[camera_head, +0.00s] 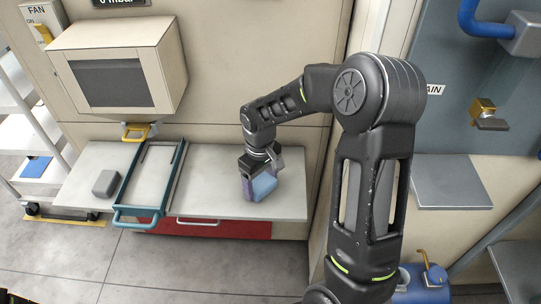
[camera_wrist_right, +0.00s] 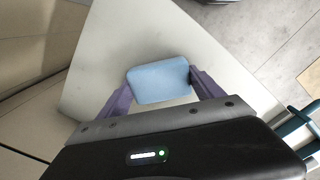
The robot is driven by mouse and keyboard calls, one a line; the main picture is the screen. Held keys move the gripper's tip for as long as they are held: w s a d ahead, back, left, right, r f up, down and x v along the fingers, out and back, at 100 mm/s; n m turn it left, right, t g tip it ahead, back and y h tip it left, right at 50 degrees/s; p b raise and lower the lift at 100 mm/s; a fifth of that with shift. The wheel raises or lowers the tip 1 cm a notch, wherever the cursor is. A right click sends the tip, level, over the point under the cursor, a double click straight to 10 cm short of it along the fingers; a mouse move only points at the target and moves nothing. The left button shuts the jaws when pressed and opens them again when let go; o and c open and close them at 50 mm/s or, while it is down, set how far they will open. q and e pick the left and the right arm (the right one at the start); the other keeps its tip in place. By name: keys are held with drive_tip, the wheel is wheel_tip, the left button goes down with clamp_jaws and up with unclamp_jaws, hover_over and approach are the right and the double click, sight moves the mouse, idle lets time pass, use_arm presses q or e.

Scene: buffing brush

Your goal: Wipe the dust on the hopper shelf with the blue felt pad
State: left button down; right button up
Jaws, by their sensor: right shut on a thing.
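The blue felt pad (camera_head: 264,185) is a light-blue rounded block over the right part of the pale shelf (camera_head: 215,165). My right gripper (camera_head: 256,182) is shut on the pad. In the right wrist view, the pad (camera_wrist_right: 158,80) sits between the two purple fingers of the right gripper (camera_wrist_right: 163,92), with the pale shelf (camera_wrist_right: 120,50) behind it. I cannot tell whether the pad touches the shelf. No dust can be made out on the shelf; the part under the pad and gripper is hidden. My left gripper is not in view.
A teal-handled frame (camera_head: 175,180) lies across the shelf, left of the pad. A grey block (camera_head: 106,183) lies further left. A beige box (camera_head: 165,70) with a dark panel and a yellow handle (camera_head: 136,131) overhang the shelf's back. A wall borders its right end.

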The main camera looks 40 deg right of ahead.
wheel_tip(320, 180, up, 4)
drive_tip(key=shift+a+f+p, duration=0.15)
drive_tip(key=shift+p, duration=0.8)
drive_tip(key=shift+r+p, duration=0.55)
drive_tip(key=shift+r, duration=0.15)
drive_tip(key=shift+r+p, duration=1.1)
drive_tip(key=shift+r, duration=0.45)
